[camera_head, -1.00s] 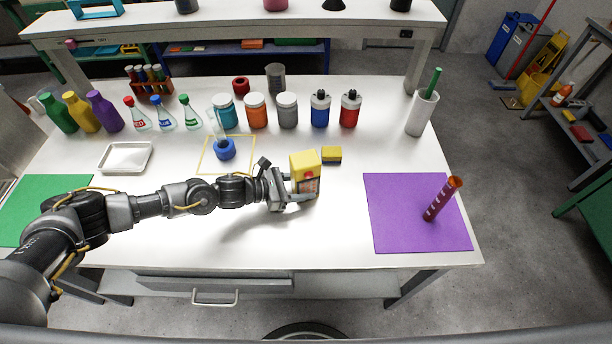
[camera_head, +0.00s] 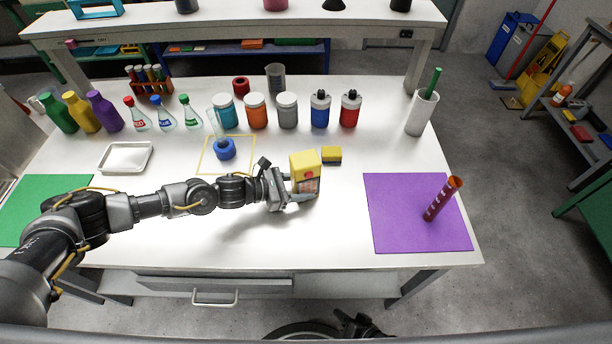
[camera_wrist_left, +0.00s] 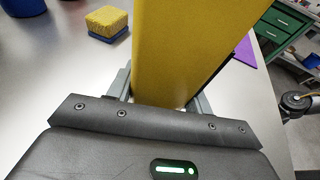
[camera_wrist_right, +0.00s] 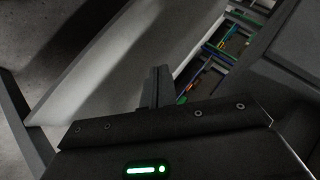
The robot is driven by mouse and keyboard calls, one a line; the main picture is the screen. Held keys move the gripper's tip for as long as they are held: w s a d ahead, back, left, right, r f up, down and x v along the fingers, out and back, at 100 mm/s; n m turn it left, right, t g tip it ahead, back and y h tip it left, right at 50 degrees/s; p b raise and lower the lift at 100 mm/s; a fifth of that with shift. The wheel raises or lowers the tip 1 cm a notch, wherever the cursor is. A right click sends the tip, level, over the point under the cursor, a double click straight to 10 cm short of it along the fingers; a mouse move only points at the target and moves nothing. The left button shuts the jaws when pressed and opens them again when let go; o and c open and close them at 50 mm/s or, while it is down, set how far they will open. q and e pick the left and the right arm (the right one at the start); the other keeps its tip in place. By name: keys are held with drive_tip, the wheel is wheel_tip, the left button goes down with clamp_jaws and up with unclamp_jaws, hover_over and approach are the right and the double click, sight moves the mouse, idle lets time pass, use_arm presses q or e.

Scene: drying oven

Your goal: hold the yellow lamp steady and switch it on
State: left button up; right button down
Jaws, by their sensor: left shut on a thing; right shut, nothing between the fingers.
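The yellow lamp (camera_head: 304,160) stands on the white table, with a red button on its front and a dark panel below it. My left gripper (camera_head: 297,191) is shut on its lower part from the left. In the left wrist view, the yellow body (camera_wrist_left: 185,50) fills the gap between the fingers of my left gripper (camera_wrist_left: 163,100). My right gripper (camera_wrist_right: 157,85) is shut and empty in the right wrist view. In the head view only a dark part of my right arm shows at the bottom edge, below the table front. The lamp's far side is hidden.
A yellow and blue sponge (camera_head: 332,154) lies just behind and right of the lamp. A purple mat (camera_head: 400,210) with a dark red tube (camera_head: 440,200) is to the right. Several jars and bottles line the back. A drawer handle (camera_head: 215,298) juts from the table front.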

sight(309, 175)
use_arm(q)
drive_tip(key=shift+s, duration=0.1)
use_arm(e)
drive_tip(key=w+a+r+t+y, duration=0.1)
drive_tip(key=a+r+y, duration=0.25)
drive_tip(key=r, duration=0.75)
drive_tip(key=w+a+r+m+y, duration=0.15)
drive_tip(key=r+y, duration=0.25)
drive_tip(key=r, duration=0.7)
drive_tip(key=w+a+r+t+y, duration=0.1)
drive_tip(key=a+r+y, duration=0.3)
drive_tip(key=r, duration=0.8)
drive_tip(key=w+r+n, duration=0.2)
drive_tip(key=w, duration=0.7)
drive_tip(key=w+d+r+n, duration=0.1)
drive_tip(key=w+r+n, duration=0.1)
drive_tip(key=w, duration=0.7)
drive_tip(key=shift+w+n, duration=0.25)
drive_tip(key=shift+n, duration=0.3)
drive_tip(key=shift+d+r+h, duration=0.1)
drive_tip(key=shift+h, duration=0.15)
